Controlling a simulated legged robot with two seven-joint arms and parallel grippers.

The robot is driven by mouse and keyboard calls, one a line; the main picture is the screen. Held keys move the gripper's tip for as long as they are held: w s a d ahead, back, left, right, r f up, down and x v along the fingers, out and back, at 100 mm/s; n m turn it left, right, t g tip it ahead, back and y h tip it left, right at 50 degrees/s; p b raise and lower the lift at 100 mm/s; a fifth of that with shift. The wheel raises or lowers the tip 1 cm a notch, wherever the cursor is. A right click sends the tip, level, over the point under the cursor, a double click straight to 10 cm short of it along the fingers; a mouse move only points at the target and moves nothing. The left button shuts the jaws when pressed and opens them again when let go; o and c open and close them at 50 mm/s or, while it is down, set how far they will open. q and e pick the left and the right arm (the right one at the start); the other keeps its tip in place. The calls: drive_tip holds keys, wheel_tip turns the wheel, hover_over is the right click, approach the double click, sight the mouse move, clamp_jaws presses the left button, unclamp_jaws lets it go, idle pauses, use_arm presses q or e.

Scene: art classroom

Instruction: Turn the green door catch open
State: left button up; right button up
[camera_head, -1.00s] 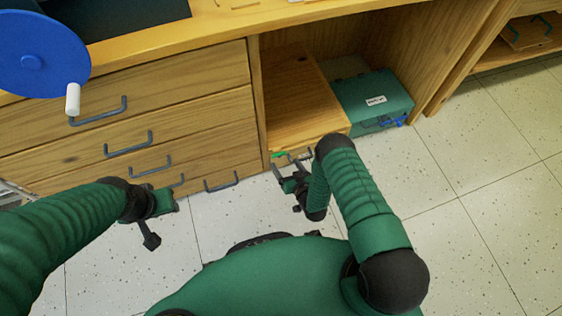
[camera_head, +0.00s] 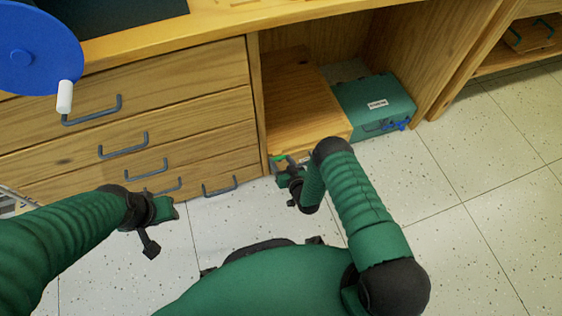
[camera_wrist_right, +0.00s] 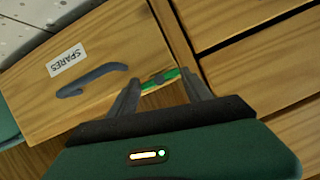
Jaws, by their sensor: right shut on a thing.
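The green door catch (camera_wrist_right: 160,79) sits at the edge of a wooden front labelled SPARES (camera_wrist_right: 100,80), beside the drawer unit. In the right wrist view it lies between the two fingers of my right gripper (camera_wrist_right: 162,76), which is shut on it. In the head view only a small green bit of the catch (camera_head: 278,158) shows, and my right gripper (camera_head: 284,168) is at it, partly hidden by my arm. My left gripper (camera_head: 170,208) hangs in front of the drawers, away from the catch; its finger opening is unclear.
A grey handle (camera_wrist_right: 92,79) is on the labelled front. Drawers with grey handles (camera_head: 123,146) stand to the left. A green case (camera_head: 375,103) lies in the open bay at the right. A blue disc (camera_head: 30,50) with a white knob is at upper left. The floor on the right is clear.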

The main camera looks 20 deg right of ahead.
drive_tip(key=shift+c, duration=0.9)
drive_tip(key=shift+a+r+n+p, duration=0.15)
drive_tip(key=shift+n+p, duration=0.35)
drive_tip(key=shift+p, duration=0.05)
drive_tip(key=shift+n+h, duration=0.5)
drive_tip(key=shift+h, duration=0.1)
drive_tip(key=shift+f, duration=0.2)
drive_tip(key=o, duration=1.3)
drive_tip(key=shift+o, duration=0.2)
